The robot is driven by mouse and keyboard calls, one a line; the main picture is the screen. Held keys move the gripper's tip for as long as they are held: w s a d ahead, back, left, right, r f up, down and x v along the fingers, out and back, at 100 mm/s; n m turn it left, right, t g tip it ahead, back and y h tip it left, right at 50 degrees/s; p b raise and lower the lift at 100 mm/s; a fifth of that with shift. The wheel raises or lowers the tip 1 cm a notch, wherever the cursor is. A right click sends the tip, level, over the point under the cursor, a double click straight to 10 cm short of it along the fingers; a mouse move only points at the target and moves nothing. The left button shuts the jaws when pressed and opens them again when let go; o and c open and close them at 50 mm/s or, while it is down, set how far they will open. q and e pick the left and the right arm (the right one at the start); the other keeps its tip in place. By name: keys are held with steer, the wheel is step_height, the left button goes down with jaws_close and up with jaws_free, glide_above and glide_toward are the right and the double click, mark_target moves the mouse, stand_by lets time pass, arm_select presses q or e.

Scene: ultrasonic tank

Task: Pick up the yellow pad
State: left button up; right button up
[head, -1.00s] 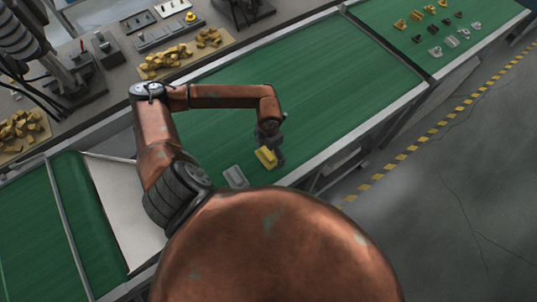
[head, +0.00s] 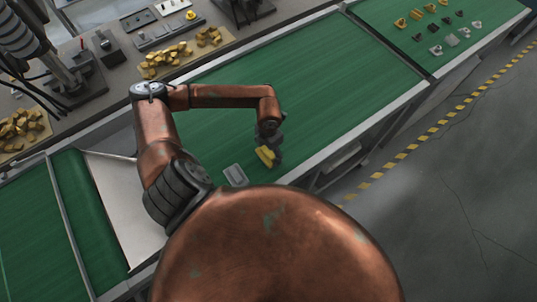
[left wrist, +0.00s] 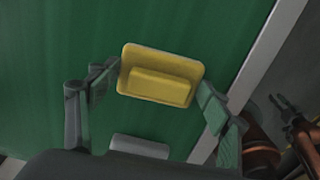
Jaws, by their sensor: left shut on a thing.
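The yellow pad (head: 264,156) is a rectangular plate with a raised block, over the near part of the green conveyor belt. In the left wrist view the pad (left wrist: 160,76) sits between the two fingers. My left gripper (head: 270,152) is shut on it; in the head view a finger hides part of the pad. I cannot tell whether the pad touches the belt.
A grey pad (head: 236,175) lies on the belt (head: 310,75) just left of the gripper; its edge shows in the left wrist view (left wrist: 140,146). Several small pieces lie on the far belt. A bench (head: 120,80) with yellow parts runs along the left.

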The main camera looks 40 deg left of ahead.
mark_target(267, 162)
arm_select(q)
steer(key=shift+w+r, duration=0.1)
steer(key=shift+r, duration=0.45)
steer(key=s+r, duration=0.1)
steer(key=r, duration=0.1)
steer(key=s+d+r+b, duration=0.1)
steer(key=r, duration=0.1)
steer(key=s+d+r+b, duration=0.1)
steer(key=r, duration=0.1)
steer(key=shift+s+r, duration=0.2)
steer(key=shift+s, duration=0.05)
steer(key=s+d+r+p, duration=0.1)
steer(key=s+d+r, duration=0.4)
steer(key=s, duration=0.4)
steer(key=shift+r+p, duration=0.3)
